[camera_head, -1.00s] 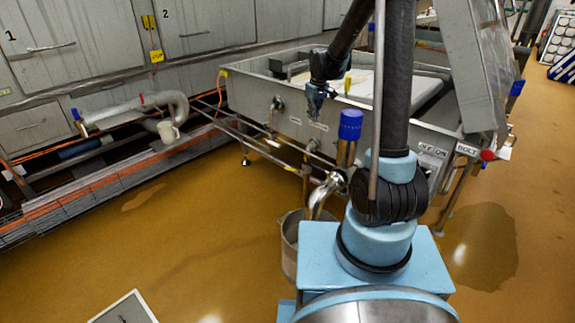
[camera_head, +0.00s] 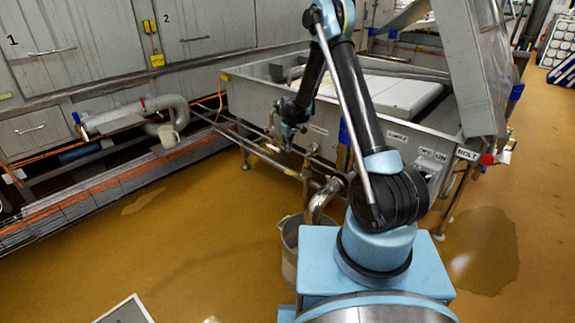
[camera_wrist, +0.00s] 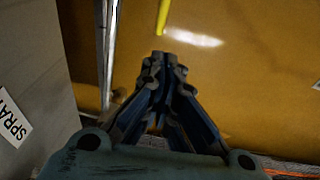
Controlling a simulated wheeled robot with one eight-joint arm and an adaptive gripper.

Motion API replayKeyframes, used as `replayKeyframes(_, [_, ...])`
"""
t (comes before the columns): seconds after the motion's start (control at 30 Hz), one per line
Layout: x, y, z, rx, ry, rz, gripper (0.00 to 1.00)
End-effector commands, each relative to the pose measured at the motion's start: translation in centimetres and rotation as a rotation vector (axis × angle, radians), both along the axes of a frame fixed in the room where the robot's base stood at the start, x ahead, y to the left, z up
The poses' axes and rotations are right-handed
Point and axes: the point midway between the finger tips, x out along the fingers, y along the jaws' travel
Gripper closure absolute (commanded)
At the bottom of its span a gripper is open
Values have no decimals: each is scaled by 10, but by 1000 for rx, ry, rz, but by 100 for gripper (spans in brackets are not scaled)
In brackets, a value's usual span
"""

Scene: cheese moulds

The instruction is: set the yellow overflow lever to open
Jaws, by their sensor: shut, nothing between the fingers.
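A yellow bar (camera_wrist: 163,15), which looks like the overflow lever, enters the wrist view at the top edge, beyond my fingertips and apart from them. Only its end shows, so I cannot tell its setting. In the head view I cannot make out the lever; my arm covers part of the vat's front. My gripper (camera_head: 289,138) is low beside the front wall of the steel vat (camera_head: 262,101). In the wrist view my gripper (camera_wrist: 160,68) has its fingers together, with nothing between them.
A SPRAY label (camera_wrist: 12,122) is on the grey wall at the left of the wrist view. Pipes run below the vat. A bucket (camera_head: 289,250) stands on the floor under a bent pipe (camera_head: 322,196). Brown floor is open at front left.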

Motion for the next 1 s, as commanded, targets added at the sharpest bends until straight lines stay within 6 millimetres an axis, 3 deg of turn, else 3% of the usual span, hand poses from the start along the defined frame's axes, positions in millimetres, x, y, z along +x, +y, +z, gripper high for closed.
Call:
replayKeyframes(0.17, [3, 2, -14, 0, 0, 1, 100])
replayKeyframes(0.77, [16, 10, -98, 0, 0, 1, 100])
replayKeyframes(1.0, [16, 0, -125, 0, 0, 1, 100])
